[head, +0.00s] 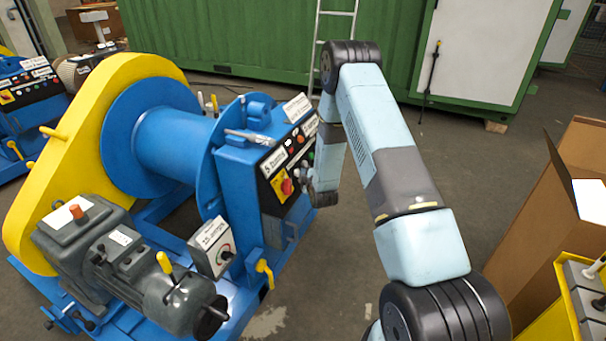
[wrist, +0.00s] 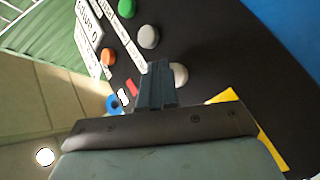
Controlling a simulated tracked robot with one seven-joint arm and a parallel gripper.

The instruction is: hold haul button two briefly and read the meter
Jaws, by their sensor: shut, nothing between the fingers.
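A black control panel (head: 290,163) with buttons is on the blue box of the winch in the head view. The wrist view shows the same panel (wrist: 225,45) close up, with a grey button (wrist: 148,37), an orange button (wrist: 108,56), a green button (wrist: 127,8) and a pale button (wrist: 180,73). My gripper (wrist: 158,75) is shut and empty, its tips close in front of the panel beside the pale button. I cannot tell whether they touch it. The button labels are too blurred to read surely. A small grey dial box (head: 212,247) may be the meter; its reading is illegible.
The blue drum (head: 170,145), yellow guard (head: 75,130) and grey motor (head: 130,255) stand left of the panel. A red knob (head: 287,187) sits low on the panel. A cardboard box (head: 540,230) stands at right. Floor behind my arm is clear.

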